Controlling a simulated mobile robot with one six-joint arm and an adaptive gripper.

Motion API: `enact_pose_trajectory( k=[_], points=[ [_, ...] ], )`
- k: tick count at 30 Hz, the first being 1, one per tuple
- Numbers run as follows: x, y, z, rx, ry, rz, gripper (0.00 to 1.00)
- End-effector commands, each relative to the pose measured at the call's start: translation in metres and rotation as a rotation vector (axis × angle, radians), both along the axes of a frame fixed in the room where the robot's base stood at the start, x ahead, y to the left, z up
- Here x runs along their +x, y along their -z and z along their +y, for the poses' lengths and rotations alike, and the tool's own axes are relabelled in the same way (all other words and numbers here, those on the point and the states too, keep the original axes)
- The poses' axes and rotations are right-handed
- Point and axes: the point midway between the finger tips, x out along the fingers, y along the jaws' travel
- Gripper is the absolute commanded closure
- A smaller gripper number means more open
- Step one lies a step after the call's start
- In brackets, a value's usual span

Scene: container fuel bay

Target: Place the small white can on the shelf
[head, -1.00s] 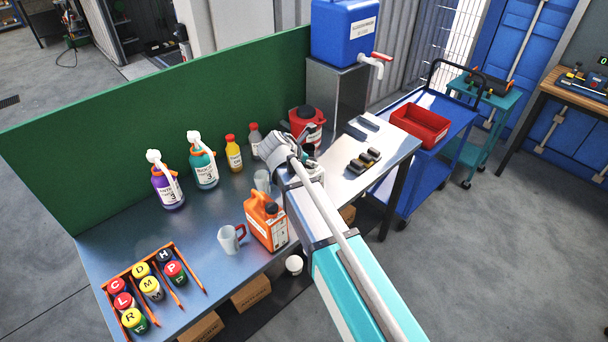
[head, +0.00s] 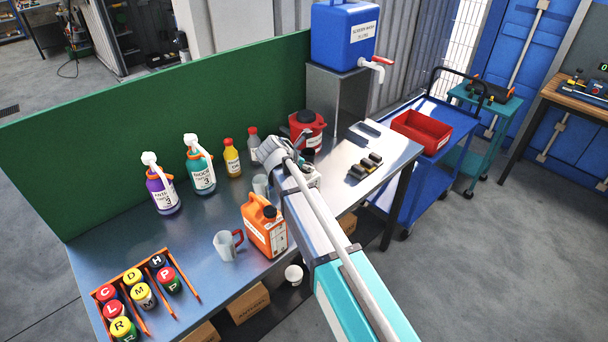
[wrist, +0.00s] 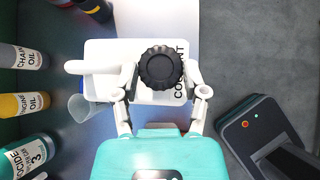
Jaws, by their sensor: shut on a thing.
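The small white can (wrist: 108,54) has a black screw cap and "COOLANT" lettering in the wrist view. My gripper (wrist: 160,74) is shut on it, with one finger on each side around the cap. In the head view my gripper (head: 270,152) is over the right half of the metal bench and hides most of the can. I cannot tell whether the can touches the bench top. Under the bench, a dark lower shelf (head: 275,316) shows in part, with a cardboard box (head: 248,303) and a white tub (head: 293,274) there.
An orange canister (head: 264,232), a clear jug (head: 227,244), spray bottles (head: 200,172) and a red can (head: 308,131) stand around my arm. A rack of lettered tins (head: 142,294) is at front left. A blue trolley (head: 440,135) with a red bin (head: 420,130) stands right.

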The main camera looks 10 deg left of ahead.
Motion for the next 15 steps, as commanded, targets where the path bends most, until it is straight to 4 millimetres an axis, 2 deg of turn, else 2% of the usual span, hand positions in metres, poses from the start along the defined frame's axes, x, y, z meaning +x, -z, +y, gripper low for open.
enact_pose_trajectory(
  k=[8,15],
  points=[
    [0.002,0.003,0.001,-0.001,0.000,-0.002,1.00],
    [0.008,0.019,0.003,-0.001,-0.001,-0.002,1.00]
  ],
)
